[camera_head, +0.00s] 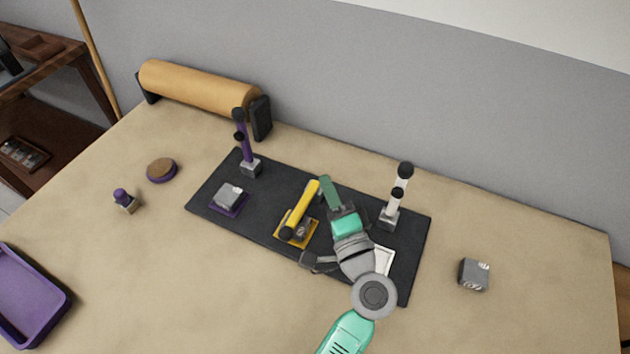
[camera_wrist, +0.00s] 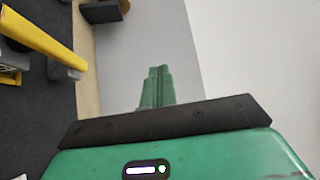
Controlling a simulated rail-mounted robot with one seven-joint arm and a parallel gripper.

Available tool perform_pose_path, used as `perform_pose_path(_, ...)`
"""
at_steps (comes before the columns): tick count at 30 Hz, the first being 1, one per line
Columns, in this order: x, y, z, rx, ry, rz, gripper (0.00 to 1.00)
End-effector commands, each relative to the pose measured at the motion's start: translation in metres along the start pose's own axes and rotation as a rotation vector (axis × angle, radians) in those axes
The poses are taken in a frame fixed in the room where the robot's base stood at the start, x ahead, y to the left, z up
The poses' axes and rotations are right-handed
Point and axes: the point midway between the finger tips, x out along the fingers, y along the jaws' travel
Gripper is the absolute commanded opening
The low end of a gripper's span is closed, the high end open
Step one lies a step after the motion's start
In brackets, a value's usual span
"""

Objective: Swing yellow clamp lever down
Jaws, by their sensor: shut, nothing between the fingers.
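The yellow clamp lever (camera_head: 303,205) leans down over the yellow pad (camera_head: 282,238) on the black mat, its black knob end toward the front. A grey block (camera_head: 302,231) sits on that pad beneath the lever. I cannot tell whether the lever touches the block. My gripper (camera_head: 325,184) is shut and empty, its green fingers just right of the lever's far end. The lever's pivot is partly hidden by my gripper. The wrist view shows the lever (camera_wrist: 42,35) at upper left, apart from the shut fingers (camera_wrist: 158,75).
A purple lever (camera_head: 246,147) and a white lever (camera_head: 394,196) stand upright on the black mat (camera_head: 262,190). A grey block sits on the purple pad (camera_head: 228,208). A loose grey block (camera_head: 474,274) lies right of the mat. A purple tray (camera_head: 62,300) is at front left.

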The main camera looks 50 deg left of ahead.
Motion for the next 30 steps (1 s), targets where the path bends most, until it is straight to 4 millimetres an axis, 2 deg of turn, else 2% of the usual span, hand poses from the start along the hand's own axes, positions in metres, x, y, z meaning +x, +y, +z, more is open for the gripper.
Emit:
perform_pose_path(1, -0.010, 0.010, -0.003, 0.003, 0.002, 0.002, 0.00)
perform_pose_path(6, -0.037, 0.031, -0.011, 0.002, 0.001, 0.000, 0.00)
perform_pose_path(12, -0.053, 0.045, -0.016, 0.000, -0.001, -0.001, 0.00)
perform_pose_path(30, -0.056, 0.046, -0.017, -0.001, -0.002, -0.002, 0.00)
